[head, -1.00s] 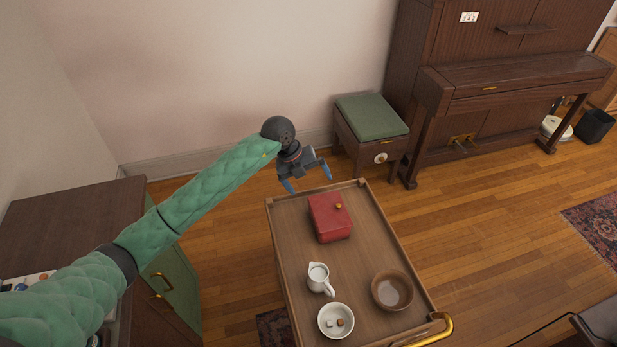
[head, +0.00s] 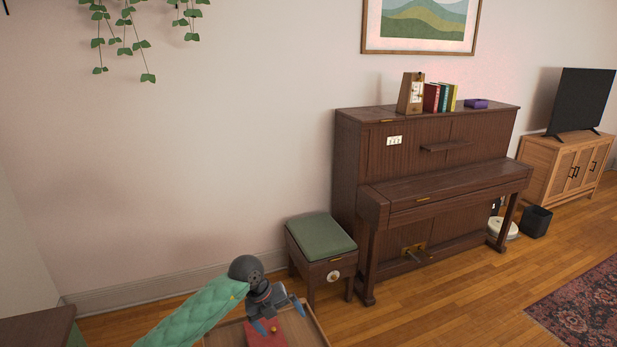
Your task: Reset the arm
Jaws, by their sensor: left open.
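My left gripper (head: 279,316) is at the bottom of the head view, at the end of my green padded arm (head: 195,315). Its two blue-tipped fingers are apart and nothing shows between them. It hangs over the far end of the wooden trolley (head: 316,330). The red box (head: 266,338) on the trolley shows partly below the gripper, cut by the bottom edge. My right gripper is not in view.
A piano stool (head: 322,246) with a green cushion stands just beyond the trolley. A dark upright piano (head: 440,190) is against the wall. A black bin (head: 536,221) and a patterned rug (head: 585,305) are at the right. Wooden floor lies open in front of the piano.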

